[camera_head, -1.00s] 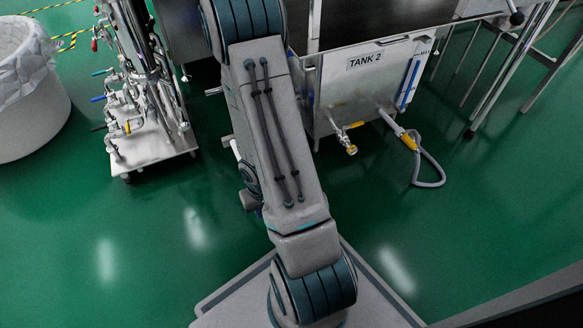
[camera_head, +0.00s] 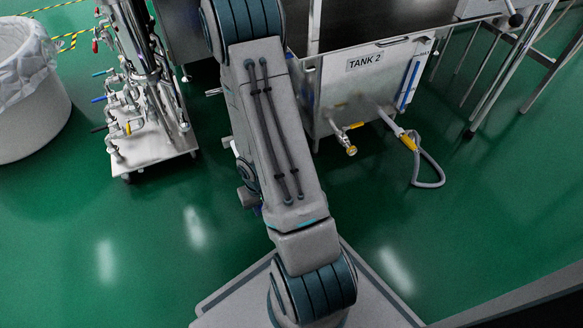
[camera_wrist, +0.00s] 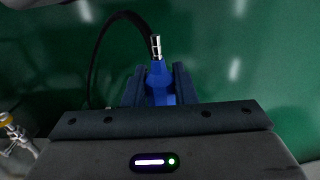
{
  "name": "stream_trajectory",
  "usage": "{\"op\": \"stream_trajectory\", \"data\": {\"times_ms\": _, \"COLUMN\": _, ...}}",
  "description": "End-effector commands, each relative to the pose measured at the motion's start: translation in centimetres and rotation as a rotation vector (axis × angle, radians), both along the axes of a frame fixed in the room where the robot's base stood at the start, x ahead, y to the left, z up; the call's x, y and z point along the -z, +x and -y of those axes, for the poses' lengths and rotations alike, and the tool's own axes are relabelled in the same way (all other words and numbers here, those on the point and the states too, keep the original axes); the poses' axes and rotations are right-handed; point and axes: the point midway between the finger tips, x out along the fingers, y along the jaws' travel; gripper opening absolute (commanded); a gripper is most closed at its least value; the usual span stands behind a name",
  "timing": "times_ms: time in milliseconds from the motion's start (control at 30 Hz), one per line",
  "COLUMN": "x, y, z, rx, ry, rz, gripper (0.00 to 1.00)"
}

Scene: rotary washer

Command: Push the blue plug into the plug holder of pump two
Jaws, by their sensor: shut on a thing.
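The blue plug (camera_wrist: 159,80) shows in the wrist view between the two dark fingers of my gripper (camera_wrist: 158,88), which is shut on it. The plug's metal tip (camera_wrist: 156,46) points up in the picture, away from the gripper. A black cable (camera_wrist: 96,50) curves up at its left. In the head view my arm hides the gripper and the plug. I cannot make out pump two or its plug holder in either view.
The TANK 2 vessel (camera_head: 352,88) stands right of my arm, with yellow-handled valves (camera_head: 350,150) and a looped grey hose (camera_head: 440,170). A pipe cart (camera_head: 155,152) and a white bin (camera_head: 32,105) stand at the left. Green floor (camera_head: 60,240) is clear in front.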

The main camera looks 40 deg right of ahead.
Motion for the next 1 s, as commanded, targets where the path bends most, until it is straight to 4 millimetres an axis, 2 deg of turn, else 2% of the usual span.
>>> {"op": "stream_trajectory", "data": {"times_ms": 1000, "x": 0.0, "y": 4.0, "z": 0.9, "rx": -0.001, "ry": 0.001, "rz": 0.001, "gripper": 0.00}}
